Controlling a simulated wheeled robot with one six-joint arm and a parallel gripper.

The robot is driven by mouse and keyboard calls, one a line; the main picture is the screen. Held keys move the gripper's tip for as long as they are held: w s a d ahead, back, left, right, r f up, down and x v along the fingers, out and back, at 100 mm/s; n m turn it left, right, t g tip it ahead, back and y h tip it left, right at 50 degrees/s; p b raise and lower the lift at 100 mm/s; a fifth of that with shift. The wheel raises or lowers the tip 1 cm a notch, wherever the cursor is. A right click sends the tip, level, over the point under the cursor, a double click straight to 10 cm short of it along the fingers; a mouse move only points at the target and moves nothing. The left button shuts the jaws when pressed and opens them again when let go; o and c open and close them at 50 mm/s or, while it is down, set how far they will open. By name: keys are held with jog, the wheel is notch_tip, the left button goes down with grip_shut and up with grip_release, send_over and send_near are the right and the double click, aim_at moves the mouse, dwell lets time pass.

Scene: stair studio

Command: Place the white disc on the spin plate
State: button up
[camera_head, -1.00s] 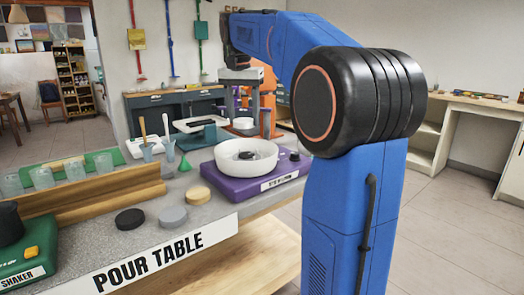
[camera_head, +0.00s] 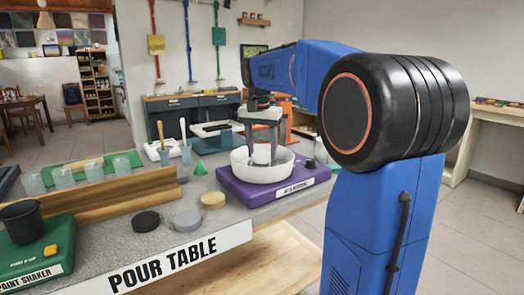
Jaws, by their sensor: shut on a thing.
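My gripper (camera_head: 262,146) points down into the white round bowl (camera_head: 262,174) of the purple spin machine (camera_head: 272,193). Its fingers are shut on the white disc (camera_head: 262,158), which shows between and below the fingertips, inside the bowl's rim. The spin plate in the bowl is hidden by the near wall, the disc and the fingers. I cannot tell whether the disc touches the plate.
A wooden rack (camera_head: 110,199), several clear cups and a green paint shaker (camera_head: 35,245) stand further left. A dark knob is right of the bowl.

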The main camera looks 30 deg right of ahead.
aim_at(260, 156)
jog(key=o, duration=1)
jog(key=shift+f, duration=0.1)
jog(key=r, duration=0.8)
jog(key=a+r, duration=0.1)
jog(key=r, duration=0.3)
jog(key=shift+s+a+r, duration=0.1)
jog(key=shift+s, duration=0.3)
jog(key=s+a+f+n+t, duration=0.1)
jog(key=s+a+f+n, duration=0.2)
jog(key=s+f, duration=0.6)
jog(key=s+a+f+n+t, duration=0.1)
jog(key=s+a+f+n, duration=0.3)
jog(key=s+f, duration=0.6)
jog(key=s+a+f+n+t+y, duration=0.1)
jog(key=s+a+f+n+t, duration=0.1)
jog(key=s+a+f, duration=0.5)
jog(key=shift+s+a+f+n, duration=0.1)
jog(key=shift+s+f+n, duration=0.35)
jog(key=shift+s+f, duration=0.55)
jog(key=shift+s+a+f+n, duration=0.1)
jog(key=shift+s+f+n, duration=0.45)
jog(key=shift+f, duration=0.65)
